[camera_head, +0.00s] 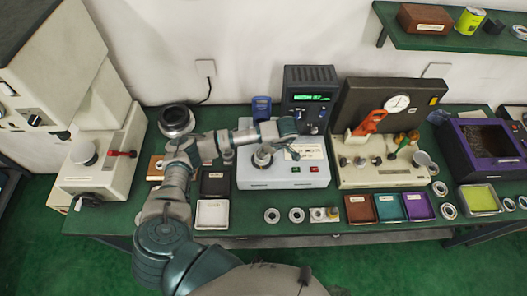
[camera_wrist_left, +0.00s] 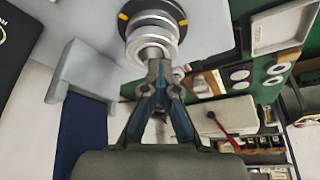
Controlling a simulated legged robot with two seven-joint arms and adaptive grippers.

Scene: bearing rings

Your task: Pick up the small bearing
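My left gripper (camera_head: 287,130) hangs over the white instrument box (camera_head: 262,176) in the head view. In the left wrist view its fingers (camera_wrist_left: 160,72) point at a silver stepped post with rings (camera_wrist_left: 152,42), and their tips lie close together and overlap its near end. I cannot tell whether they touch it or grip anything. The same dark-and-silver post (camera_head: 263,157) stands on the box top in the head view, below and left of the gripper. Loose metal rings (camera_head: 272,215) and (camera_head: 296,215) lie flat at the table's front. I cannot tell which one is the small bearing. My right gripper is out of view.
A black display unit (camera_head: 310,95) stands behind the box. A gauge case (camera_head: 390,103) with an orange-handled tool (camera_head: 369,122) stands to the right. Small coloured trays (camera_head: 389,208) line the front edge, with black and white trays (camera_head: 212,214) at left. More rings (camera_head: 448,211) lie farther right.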

